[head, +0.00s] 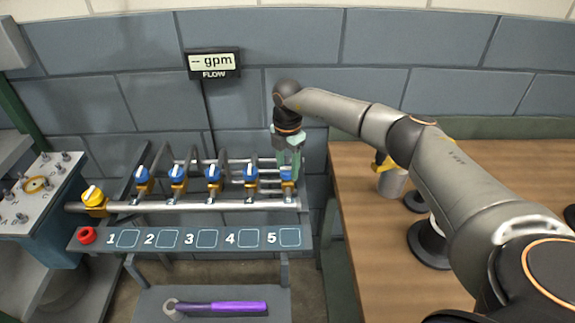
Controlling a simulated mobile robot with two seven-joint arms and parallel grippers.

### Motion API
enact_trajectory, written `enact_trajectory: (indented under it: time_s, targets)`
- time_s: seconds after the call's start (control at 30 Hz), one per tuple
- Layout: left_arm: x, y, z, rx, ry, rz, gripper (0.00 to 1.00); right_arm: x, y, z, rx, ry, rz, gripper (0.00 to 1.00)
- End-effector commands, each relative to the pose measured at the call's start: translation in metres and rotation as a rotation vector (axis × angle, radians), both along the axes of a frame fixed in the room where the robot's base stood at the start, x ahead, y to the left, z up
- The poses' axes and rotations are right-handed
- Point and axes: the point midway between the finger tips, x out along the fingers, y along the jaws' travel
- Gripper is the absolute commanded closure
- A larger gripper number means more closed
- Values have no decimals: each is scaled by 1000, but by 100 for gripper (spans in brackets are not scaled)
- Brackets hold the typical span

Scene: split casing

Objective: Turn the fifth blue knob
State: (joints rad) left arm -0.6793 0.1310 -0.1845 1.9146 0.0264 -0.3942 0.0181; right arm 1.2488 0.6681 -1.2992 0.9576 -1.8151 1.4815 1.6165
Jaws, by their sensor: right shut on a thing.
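A row of blue knobs with white pointer marks sits on brass valves along a grey pipe, above a panel numbered 1 to 5. The fifth blue knob (287,174) is at the right end, above the number 5. My right gripper (289,168) points down over it and is shut on it, with green fingers on its sides. The fingers cover much of this knob, so its pointer is hard to read. The fourth blue knob (250,172) is just to the left, apart from the gripper. My left gripper is not in view.
A yellow knob (93,195) and a red button (87,235) are at the left. A flow display (213,63) reads "-- gpm". A purple-handled tool (225,306) lies on the lower shelf. A wooden table (365,235) with a grey cup (392,183) is at the right.

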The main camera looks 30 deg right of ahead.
Motion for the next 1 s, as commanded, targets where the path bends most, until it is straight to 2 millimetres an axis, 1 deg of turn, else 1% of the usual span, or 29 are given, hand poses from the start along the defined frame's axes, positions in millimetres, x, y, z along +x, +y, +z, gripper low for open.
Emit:
enact_trajectory:
  time_s: [0.13,0.17,0.4,0.67,0.77,0.87,1.0]
  targets:
    - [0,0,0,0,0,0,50,1,-2,2,-2,-6,-5,100]
    - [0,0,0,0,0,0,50,1,-2,2,-2,-6,-5,46]
    - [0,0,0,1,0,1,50,1,-1,1,-1,-2,-2,19]
    - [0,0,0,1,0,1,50,0,0,1,0,-1,0,19]
    - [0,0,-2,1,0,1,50,1,0,8,1,-4,0,19]
    - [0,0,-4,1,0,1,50,1,-1,23,1,-5,0,19]
    - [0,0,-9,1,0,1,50,1,-1,53,0,-7,-1,19]
